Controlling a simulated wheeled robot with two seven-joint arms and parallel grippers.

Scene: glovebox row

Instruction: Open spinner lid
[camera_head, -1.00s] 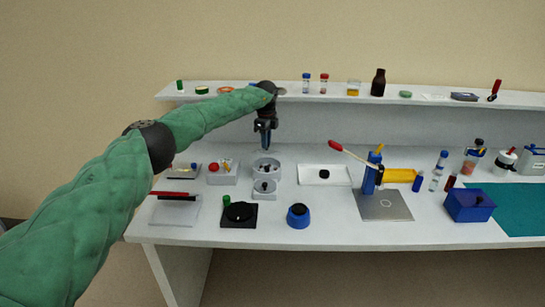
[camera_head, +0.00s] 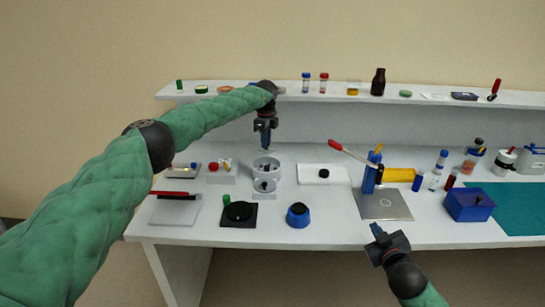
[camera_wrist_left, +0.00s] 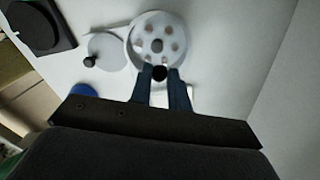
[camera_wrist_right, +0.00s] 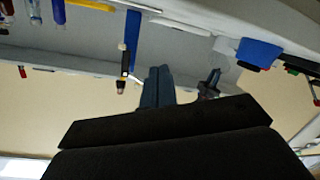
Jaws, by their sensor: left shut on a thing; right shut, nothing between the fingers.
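The spinner (camera_head: 266,166) is a round pale grey drum near the back left of the bench. The left wrist view shows its round face (camera_wrist_left: 143,22) with several dark holes around a hub. My left gripper (camera_head: 267,148) points down over the spinner, and its fingers are shut on a small black knob (camera_wrist_left: 160,73). What this knob is fixed to is hard to make out. A smaller pale round part (camera_wrist_left: 107,50) with another black knob (camera_wrist_left: 89,62) sits just in front of the drum. My right gripper (camera_head: 376,229) is shut and empty at the bench's front edge, also in its wrist view (camera_wrist_right: 160,72).
A black-based device (camera_head: 239,222) and a blue round pot (camera_head: 298,218) stand in front of the spinner. A white tray (camera_head: 310,174) lies to its right. A blue press with a red-tipped lever (camera_head: 368,179) stands behind my right gripper. The back shelf (camera_head: 225,97) holds small bottles.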

